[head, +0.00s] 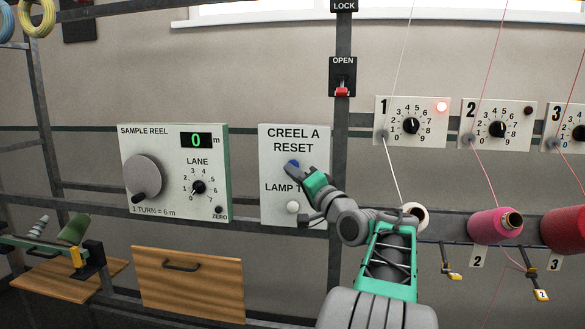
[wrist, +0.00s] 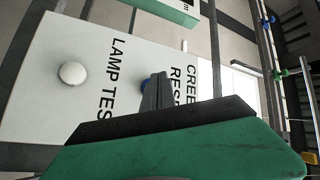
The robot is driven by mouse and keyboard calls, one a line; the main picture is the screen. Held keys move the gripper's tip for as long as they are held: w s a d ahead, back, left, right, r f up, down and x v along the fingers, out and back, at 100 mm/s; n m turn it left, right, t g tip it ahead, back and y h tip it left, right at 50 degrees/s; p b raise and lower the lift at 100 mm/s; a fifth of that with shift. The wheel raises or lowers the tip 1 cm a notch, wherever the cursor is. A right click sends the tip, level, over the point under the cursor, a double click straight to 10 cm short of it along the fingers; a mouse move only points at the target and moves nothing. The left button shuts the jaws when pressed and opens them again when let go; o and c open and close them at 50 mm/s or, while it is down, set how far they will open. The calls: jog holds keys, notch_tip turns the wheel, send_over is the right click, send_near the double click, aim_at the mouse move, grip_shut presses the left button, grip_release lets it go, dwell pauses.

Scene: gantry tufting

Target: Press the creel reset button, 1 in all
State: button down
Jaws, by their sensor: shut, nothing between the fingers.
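The creel reset button is a blue button (head: 292,164) on the white panel (head: 269,205) marked "CREEL A RESET". My gripper (head: 296,168) is shut and empty, with its fingertips at the blue button and hiding part of it. The white lamp test button (head: 292,207) sits lower on the same panel, clear of the fingers.
The sample reel panel (head: 174,208) with a crank and a green "0" display is to the left. A red switch (head: 342,90) is above.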

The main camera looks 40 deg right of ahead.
jog(key=shift+w+d, duration=0.1)
dwell(0.8)
jog(key=shift+w+d, duration=0.15)
jog(key=shift+d, duration=0.1)
jog(key=shift+w+d+p, duration=0.3)
jog(key=shift+d+p, duration=0.05)
dwell(0.7)
jog(key=shift+s+a, duration=0.1)
jog(key=shift+s+a+b, duration=0.45)
jog(key=shift+a+b, duration=0.15)
jog(key=shift+b, duration=0.05)
